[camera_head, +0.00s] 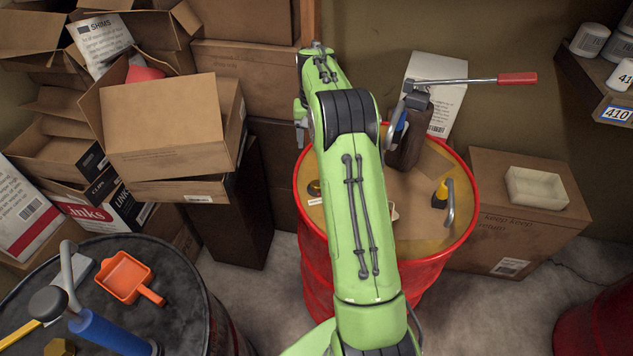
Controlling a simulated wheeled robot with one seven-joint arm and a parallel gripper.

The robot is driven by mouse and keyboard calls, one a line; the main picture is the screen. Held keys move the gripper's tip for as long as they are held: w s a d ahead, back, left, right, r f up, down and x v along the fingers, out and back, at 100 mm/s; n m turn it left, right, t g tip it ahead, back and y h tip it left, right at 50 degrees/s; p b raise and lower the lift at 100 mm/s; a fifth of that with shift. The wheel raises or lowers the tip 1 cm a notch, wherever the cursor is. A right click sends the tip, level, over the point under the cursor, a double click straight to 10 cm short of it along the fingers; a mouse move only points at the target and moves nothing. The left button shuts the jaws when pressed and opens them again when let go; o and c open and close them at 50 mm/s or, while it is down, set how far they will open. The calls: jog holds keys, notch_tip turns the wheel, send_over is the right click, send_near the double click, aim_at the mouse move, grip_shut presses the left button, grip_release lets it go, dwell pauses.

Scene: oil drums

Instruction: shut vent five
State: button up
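No number five can be read on any vent here. The red drum (312,250) stands in the middle, its tan top partly hidden behind my green arm. On the top's right side is a yellow and black fitting with a grey lever (449,205). At the left rim is a small dark and brass fitting (314,188) with a pale tag (317,202) beside it, too small to read. My arm reaches up across the drum. Its far end shows beyond the rim, but my gripper's fingers are not visible.
A hand pump (408,140) with a red-gripped handle (517,79) rises at the drum's back. A dark drum (185,270) at left holds an orange scoop (126,277) and tools. Boxes (165,125) crowd the left; a carton (505,235) stands right.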

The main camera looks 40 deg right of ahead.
aim_at(316, 183)
jog(key=f, duration=1.1)
jog(key=f+b, duration=0.1)
jog(key=f, duration=0.5)
jog(key=shift+d, duration=0.3)
jog(key=c, duration=1.1)
jog(key=shift+o, duration=0.3)
